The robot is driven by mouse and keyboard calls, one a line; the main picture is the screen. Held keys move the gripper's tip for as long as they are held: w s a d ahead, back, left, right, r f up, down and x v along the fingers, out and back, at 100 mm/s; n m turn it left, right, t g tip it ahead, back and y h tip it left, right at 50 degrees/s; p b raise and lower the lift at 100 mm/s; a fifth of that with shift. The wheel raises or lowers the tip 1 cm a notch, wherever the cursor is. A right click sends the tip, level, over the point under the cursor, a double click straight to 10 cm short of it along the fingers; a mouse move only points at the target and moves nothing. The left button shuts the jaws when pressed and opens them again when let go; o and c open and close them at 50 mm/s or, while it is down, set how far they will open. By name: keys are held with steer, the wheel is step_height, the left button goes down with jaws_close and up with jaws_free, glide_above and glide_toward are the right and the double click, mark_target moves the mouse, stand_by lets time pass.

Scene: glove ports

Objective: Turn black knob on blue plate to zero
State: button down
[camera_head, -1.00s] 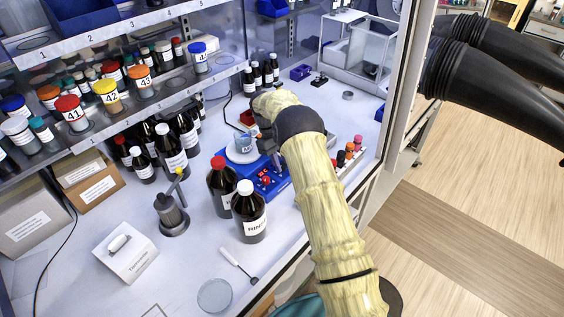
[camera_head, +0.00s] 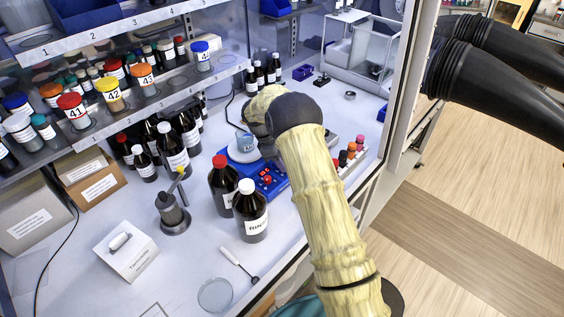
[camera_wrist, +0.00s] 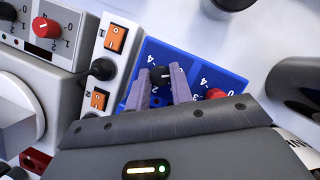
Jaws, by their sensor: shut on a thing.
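The blue plate (camera_wrist: 205,65) fills the middle of the wrist view, with white numbers printed on it. The small black knob (camera_wrist: 160,76) sits on it, with a pale mark on its right side. My gripper (camera_wrist: 161,72) has one finger on each side of this knob and is shut on it. A red knob (camera_wrist: 215,94) is on the same plate, just right of the right finger. In the head view the blue plate (camera_head: 259,185) shows partly beside my arm. My fingers and the black knob are hidden there.
Orange rocker switches (camera_wrist: 115,38) and another red knob (camera_wrist: 46,27) are on panels to the left. In the head view, a beaker (camera_head: 245,141) stands on a white round top behind the plate. Brown bottles (camera_head: 250,212) stand close in front. Small coloured-cap vials (camera_head: 351,150) are at right.

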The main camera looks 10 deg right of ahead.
steer(key=shift+w+r, duration=0.1)
steer(key=c, duration=1.2)
jaws_free()
steer(key=shift+c, duration=0.2)
steer(key=b+v, duration=0.2)
steer(key=v, duration=1.5)
steer(key=shift+r, duration=0.15)
